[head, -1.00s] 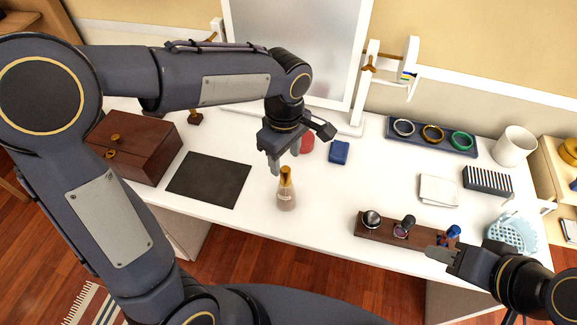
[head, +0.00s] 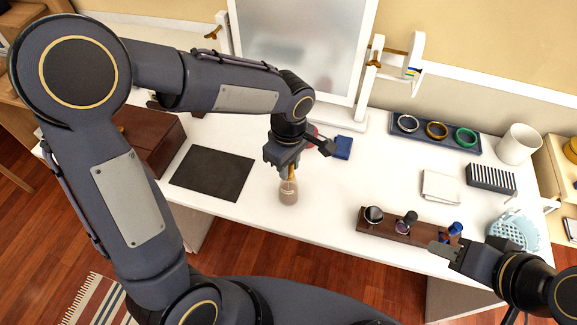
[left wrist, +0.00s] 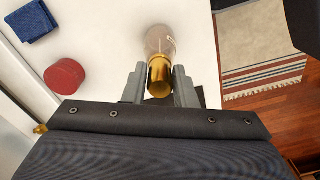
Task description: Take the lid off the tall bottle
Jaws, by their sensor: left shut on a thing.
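The tall bottle (head: 288,192) stands upright near the front edge of the white table, with a clear, beige-tinted body. Its gold lid (left wrist: 159,75) shows in the left wrist view between the two fingers. My left gripper (head: 287,174) is above the bottle, pointing down, and is shut on the gold lid. In the head view the fingers partly hide the lid. The lid appears to be still on the bottle's neck. My right gripper (head: 440,249) is at the lower right, near the table's front edge; its finger gap is not clear from this angle.
A dark mat (head: 212,173) and a brown wooden box (head: 150,140) lie left of the bottle. A blue folded cloth (head: 342,147) and a red round box (left wrist: 65,76) are behind it. A wooden watch stand (head: 390,226) is to the right. A mirror (head: 300,45) stands at the back.

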